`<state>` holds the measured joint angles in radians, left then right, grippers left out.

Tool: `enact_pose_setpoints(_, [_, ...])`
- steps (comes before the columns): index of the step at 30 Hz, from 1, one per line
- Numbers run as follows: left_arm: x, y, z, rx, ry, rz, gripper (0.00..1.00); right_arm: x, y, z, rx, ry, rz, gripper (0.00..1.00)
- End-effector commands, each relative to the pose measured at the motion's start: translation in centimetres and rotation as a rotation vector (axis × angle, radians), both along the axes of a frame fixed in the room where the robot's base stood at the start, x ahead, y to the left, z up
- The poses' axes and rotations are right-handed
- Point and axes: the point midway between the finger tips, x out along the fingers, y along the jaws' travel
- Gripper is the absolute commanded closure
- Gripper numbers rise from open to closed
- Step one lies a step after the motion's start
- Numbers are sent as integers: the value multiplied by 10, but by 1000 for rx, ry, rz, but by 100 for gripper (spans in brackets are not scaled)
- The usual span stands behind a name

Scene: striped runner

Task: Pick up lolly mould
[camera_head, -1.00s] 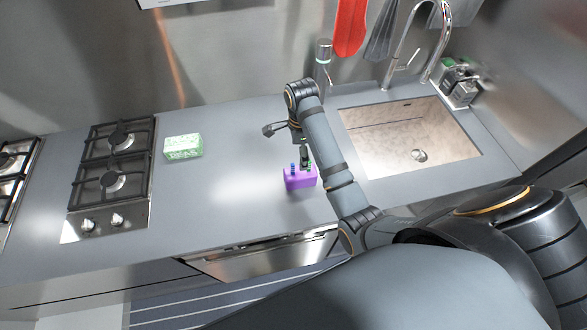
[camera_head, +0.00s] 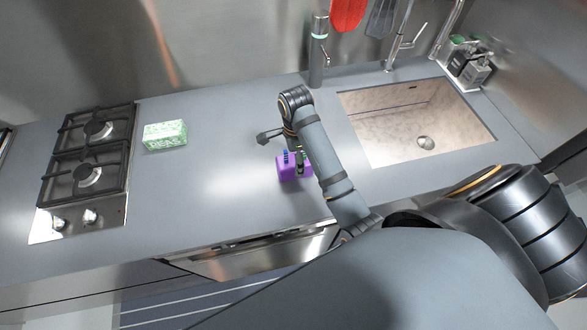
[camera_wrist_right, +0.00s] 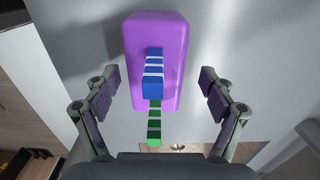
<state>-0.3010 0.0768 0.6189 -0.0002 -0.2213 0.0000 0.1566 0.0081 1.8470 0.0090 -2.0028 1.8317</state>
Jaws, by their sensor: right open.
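The lolly mould is a purple block (camera_head: 293,170) with blue and green sticks on top, standing on the grey counter near its front edge. In the right wrist view the purple block (camera_wrist_right: 155,30) lies ahead between my fingers, with its blue and green sticks pointing toward the camera. My right gripper (camera_wrist_right: 160,80) is open, one finger on each side, with gaps between the fingers and the block. In the head view my right gripper (camera_head: 300,160) is over the mould, and the arm partly hides the mould's right side. My left gripper is not in view.
A green-and-white box (camera_head: 164,136) and a gas hob (camera_head: 90,170) are to the left. A sink (camera_head: 415,125) is to the right, with a grey cylinder (camera_head: 318,55) behind the arm. The counter between box and mould is clear.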

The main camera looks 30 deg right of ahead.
Motion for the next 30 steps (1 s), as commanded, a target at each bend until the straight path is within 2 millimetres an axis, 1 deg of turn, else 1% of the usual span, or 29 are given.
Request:
enact_pose_setpoints(1, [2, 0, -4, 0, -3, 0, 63, -1, 0, -3, 0, 0, -1, 17])
enact_pose_setpoints(4, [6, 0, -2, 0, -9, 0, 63, -1, 0, -2, 0, 1, -1, 17])
enact_pose_setpoints(8, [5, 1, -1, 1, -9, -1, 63, -1, 0, -1, 0, 1, -1, 17])
enact_pose_setpoints(14, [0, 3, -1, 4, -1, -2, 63, -1, 0, -1, 0, 1, -1, 43])
enact_pose_setpoints(23, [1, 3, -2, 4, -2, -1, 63, -1, 0, -1, 0, 1, -1, 84])
enact_pose_setpoints(30, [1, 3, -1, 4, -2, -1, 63, -1, 0, 0, 0, 0, -1, 85])
